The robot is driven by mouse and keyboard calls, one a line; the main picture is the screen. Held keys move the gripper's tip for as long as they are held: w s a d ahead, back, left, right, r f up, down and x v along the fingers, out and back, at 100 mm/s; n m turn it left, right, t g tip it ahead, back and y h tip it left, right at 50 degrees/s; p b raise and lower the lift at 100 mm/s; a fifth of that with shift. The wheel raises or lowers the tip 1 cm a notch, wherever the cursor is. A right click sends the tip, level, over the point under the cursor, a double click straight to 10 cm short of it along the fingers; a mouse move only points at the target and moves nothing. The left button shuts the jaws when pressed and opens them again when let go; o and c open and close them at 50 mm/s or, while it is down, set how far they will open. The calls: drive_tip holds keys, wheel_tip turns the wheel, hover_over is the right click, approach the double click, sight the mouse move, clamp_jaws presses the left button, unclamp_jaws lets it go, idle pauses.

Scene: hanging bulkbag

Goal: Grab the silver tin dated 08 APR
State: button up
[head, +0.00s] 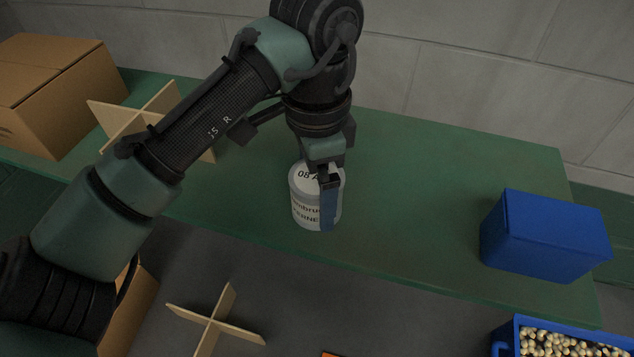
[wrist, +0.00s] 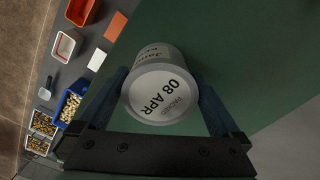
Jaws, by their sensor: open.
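The silver tin (head: 305,210) stands upright on the green table (head: 420,190), near its front edge. My gripper (head: 328,205) points down over the tin. In the wrist view its two blue fingers (wrist: 160,100) stand open on either side of the tin. The left finger looks close to the tin's side; whether either touches cannot be told. One finger hides part of the tin in the head view.
A blue box (head: 545,238) stands at the table's right end. A cardboard box (head: 50,90) and a crossed wooden divider (head: 130,115) are at the left. Below are another divider (head: 215,322) and a blue bin of pale pieces (head: 560,343). The table between tin and blue box is clear.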

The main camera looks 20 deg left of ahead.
drive_tip(key=shift+f, duration=0.8)
drive_tip(key=c, duration=1.3)
drive_tip(key=shift+r, duration=0.15)
